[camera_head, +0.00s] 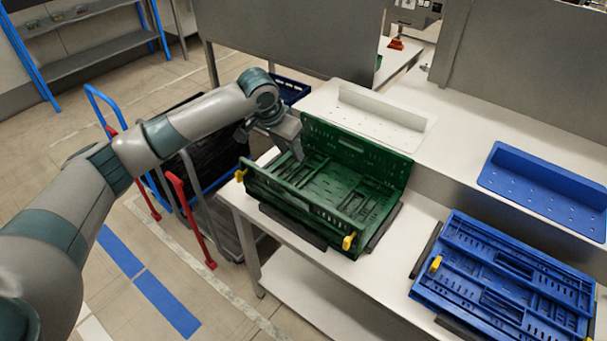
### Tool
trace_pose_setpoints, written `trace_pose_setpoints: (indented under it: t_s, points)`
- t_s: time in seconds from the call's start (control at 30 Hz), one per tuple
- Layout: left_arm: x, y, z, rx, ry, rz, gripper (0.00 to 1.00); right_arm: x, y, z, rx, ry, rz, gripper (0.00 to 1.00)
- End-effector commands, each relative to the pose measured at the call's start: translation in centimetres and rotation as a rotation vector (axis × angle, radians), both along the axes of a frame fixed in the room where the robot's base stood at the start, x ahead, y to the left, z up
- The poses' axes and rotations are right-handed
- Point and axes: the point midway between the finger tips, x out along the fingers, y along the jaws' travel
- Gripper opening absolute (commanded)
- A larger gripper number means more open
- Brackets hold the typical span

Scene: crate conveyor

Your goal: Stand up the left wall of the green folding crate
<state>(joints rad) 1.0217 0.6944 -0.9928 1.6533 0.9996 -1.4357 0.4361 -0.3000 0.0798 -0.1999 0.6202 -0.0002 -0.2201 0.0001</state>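The green folding crate (398,176) is on the white table in the middle of the head view. Its far wall (350,147) stands up, and its near wall (295,205), with yellow latches (349,241) at its ends, is also raised. No wall stands at the crate's right end. The left wall seems to lie folded inside on the floor, partly hidden by my gripper. My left gripper (271,146) is above the crate's left end, pointing down. Its fingers look apart with nothing between them. Whether it touches the crate cannot be told. My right gripper is out of view.
A blue folded crate (505,283) lies on the table at the right. A white perforated tray (369,118) and a blue tray (545,190) are behind. A blue-framed cart with red handles (190,220) stands left of the table. Grey panels (290,40) rise behind.

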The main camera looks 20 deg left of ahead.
Motion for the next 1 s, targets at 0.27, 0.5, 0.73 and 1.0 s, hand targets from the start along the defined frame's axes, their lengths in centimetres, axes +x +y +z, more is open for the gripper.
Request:
trace_pose_setpoints:
  t_s: [0.27, 0.5, 0.73, 1.0]
  points:
    - [1.4, -0.6, -3.7, -0.001, 0.003, 0.001, 0.36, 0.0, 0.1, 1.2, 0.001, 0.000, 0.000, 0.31]
    - [3.0, -1.2, -7.8, 0.000, 0.003, 0.001, 0.36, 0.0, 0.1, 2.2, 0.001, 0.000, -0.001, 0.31]
    - [4.4, -1.7, -11.2, -0.001, 0.002, 0.001, 0.36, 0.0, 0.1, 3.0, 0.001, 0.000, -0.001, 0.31]
    - [5.4, -2.0, -13.9, 0.000, 0.001, 0.001, 0.36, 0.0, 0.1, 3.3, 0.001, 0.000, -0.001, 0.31]
